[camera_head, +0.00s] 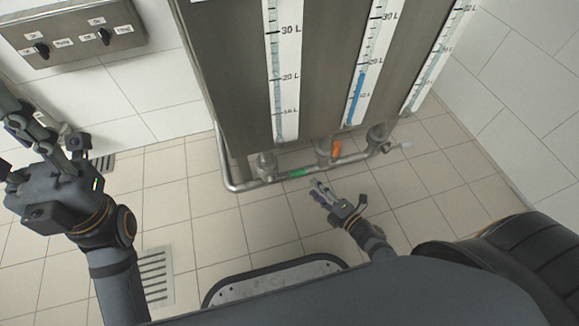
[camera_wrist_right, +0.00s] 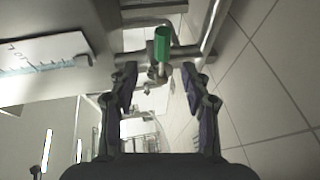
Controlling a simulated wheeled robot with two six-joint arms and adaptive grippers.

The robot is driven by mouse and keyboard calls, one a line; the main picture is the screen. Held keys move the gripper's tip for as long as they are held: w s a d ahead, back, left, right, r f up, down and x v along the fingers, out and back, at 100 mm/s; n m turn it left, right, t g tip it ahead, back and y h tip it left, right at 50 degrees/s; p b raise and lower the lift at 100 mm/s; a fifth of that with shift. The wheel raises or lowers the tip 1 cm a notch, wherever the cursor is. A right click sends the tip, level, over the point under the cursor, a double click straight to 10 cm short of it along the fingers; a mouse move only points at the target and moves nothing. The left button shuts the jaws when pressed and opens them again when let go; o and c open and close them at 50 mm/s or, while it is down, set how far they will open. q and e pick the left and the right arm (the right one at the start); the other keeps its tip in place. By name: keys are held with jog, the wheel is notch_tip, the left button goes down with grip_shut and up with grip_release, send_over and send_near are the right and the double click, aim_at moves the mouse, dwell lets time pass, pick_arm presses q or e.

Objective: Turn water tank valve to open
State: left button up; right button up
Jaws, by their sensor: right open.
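The steel water tank (camera_head: 237,75) stands at the top centre with level gauges on its front. Under it, a pipe carries several valves. The green valve handle (camera_head: 299,173) is at the left part of the pipe, and an orange handle (camera_head: 337,147) is right of it. My right gripper (camera_head: 318,189) is open, just below and right of the green handle. In the right wrist view the green handle (camera_wrist_right: 162,45) shows beyond the open fingers (camera_wrist_right: 158,76), roughly centred between them, with nothing held. My left gripper (camera_head: 22,118) is at the left edge, away from the tank; its jaw opening is unclear.
A steel pipe (camera_head: 235,184) runs along the tank's lower front. A control box (camera_head: 72,32) with two knobs is on the tiled wall at upper left. The tiled floor around the gripper is clear, with a drain grate (camera_head: 157,278).

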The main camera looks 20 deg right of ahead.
aim_at(297, 174)
jog(key=b+x, duration=0.1)
jog(key=x, duration=0.2)
jog(key=b+x, duration=0.1)
jog(key=x, duration=0.3)
jog(key=b+x, duration=0.1)
jog(key=x, duration=0.2)
jog(key=shift+w+f, duration=0.1)
jog(key=shift+f, duration=0.2)
grip_shut()
